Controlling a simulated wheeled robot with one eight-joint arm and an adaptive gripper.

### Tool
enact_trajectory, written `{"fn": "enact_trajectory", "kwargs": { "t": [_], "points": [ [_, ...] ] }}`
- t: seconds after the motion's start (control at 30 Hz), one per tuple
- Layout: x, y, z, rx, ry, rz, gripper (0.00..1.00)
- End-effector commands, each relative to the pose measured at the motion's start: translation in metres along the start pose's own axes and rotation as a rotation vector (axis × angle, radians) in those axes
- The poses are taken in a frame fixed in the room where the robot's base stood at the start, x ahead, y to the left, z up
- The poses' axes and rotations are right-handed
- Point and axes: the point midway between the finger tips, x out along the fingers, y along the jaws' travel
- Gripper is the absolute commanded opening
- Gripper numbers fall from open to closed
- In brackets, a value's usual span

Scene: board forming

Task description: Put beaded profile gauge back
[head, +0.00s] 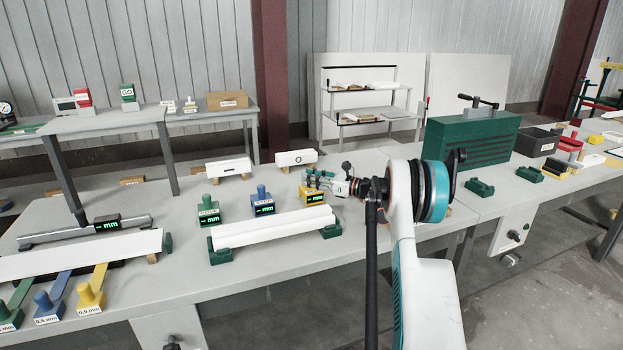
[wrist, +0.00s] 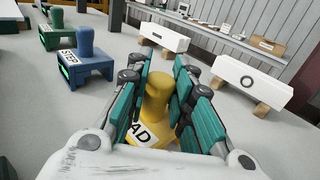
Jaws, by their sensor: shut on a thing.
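The beaded profile gauge is a yellow block (head: 313,197) with a knob on top and a small green display, at the far right of the gauge row in the head view. In the wrist view its yellow knob (wrist: 157,95) stands between the fingers, and its white label reads "AD", the rest hidden. My gripper (head: 318,178) is shut on the knob, with teal finger pads on either side, also in the wrist view (wrist: 158,88). The gauge looks upright and at or close to the table top; I cannot tell whether it touches.
A blue gauge (head: 262,204) and a green gauge (head: 208,211) stand to the left. White profiles (head: 272,230) on green supports lie in front. White blocks on wooden feet (head: 229,167) (head: 296,157) stand behind. A green machine (head: 470,143) stands to the right.

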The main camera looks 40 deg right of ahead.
Motion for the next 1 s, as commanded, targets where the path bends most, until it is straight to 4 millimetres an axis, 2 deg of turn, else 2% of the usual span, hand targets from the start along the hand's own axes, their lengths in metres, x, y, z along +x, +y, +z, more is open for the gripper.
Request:
{"fn": "enact_trajectory", "kwargs": {
  "t": [0.47,0.5,0.57,0.6,0.83,0.9,1.0],
  "points": [
    [0.0000,0.0001,-0.0053,0.000,0.000,0.000,0.00],
    [0.0000,0.0001,-0.0050,0.000,0.000,0.000,0.28],
    [0.0000,0.0001,-0.0050,0.000,0.000,0.000,0.41],
    [0.0000,0.0001,-0.0051,0.000,0.000,0.000,0.44],
    [0.0000,0.0000,-0.0051,0.000,0.000,0.000,0.44],
    [0.0000,0.0000,-0.0055,0.000,0.000,0.000,0.58],
    [0.0000,0.0000,-0.0054,0.000,0.000,0.000,0.58]
  ]
}}
